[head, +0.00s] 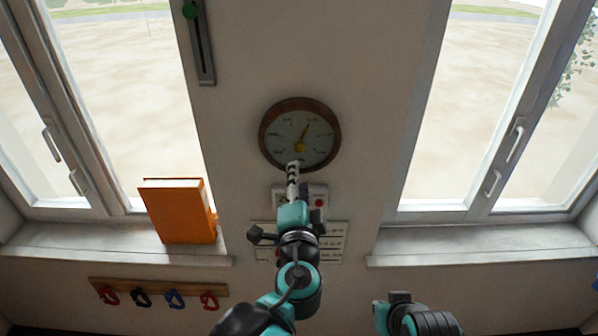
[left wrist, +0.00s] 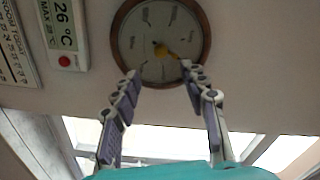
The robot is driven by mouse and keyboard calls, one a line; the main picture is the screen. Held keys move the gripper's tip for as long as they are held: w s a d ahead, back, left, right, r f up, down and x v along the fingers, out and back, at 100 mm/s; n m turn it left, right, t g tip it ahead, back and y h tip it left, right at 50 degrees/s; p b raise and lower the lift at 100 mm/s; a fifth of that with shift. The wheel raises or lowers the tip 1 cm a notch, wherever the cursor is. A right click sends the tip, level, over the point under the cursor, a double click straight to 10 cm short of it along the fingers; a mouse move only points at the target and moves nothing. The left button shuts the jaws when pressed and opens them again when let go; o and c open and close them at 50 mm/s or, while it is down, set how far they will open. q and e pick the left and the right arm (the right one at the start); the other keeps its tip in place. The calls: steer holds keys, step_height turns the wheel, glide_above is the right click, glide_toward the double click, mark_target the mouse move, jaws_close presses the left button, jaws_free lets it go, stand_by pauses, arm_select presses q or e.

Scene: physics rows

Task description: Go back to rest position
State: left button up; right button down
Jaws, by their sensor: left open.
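My left gripper (head: 293,168) is raised in front of the wall, just below the middle of a round brown-rimmed dial (head: 270,143). In the left wrist view its two fingers (left wrist: 160,72) are spread apart with nothing between them, and the dial (left wrist: 126,58) with its yellow hub shows beyond the tips. I cannot tell whether the tips touch the dial. Of my right arm only a teal and dark part shows at the bottom of the head view; its gripper is not seen.
A thermometer display (left wrist: 66,38) and a printed notice (head: 330,245) are on the wall below the dial. An orange book (head: 180,215) stands on the left window sill. A hook rail (head: 190,287) is lower left; a slider (head: 203,55) is above. The right sill (head: 480,245) is clear.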

arm_select(q)
steer(key=shift+s, duration=0.1)
stand_by(0.3)
steer(key=s+a+f+n+g+y+b, duration=0.2)
steer(key=a+f+n+g+b, duration=0.15)
steer(key=a+f+b, duration=0.55)
steer(key=s+a+f+n+g+y+b, duration=0.3)
steer(key=a+f, duration=0.4)
steer(key=f, duration=0.6)
steer(key=s+f+n+g+h+b, duration=0.2)
steer(key=s+f+b, duration=0.3)
steer(key=f, duration=0.6)
steer(key=s+a+f+n+g+h+b, duration=0.1)
steer(key=s+f+n+b, duration=0.4)
steer(key=f, duration=0.6)
steer(key=shift+s+a+f+g+h+b, duration=0.25)
steer(key=shift+s+a+g+h+b, duration=0.1)
steer(key=shift+s+g+h, duration=0.55)
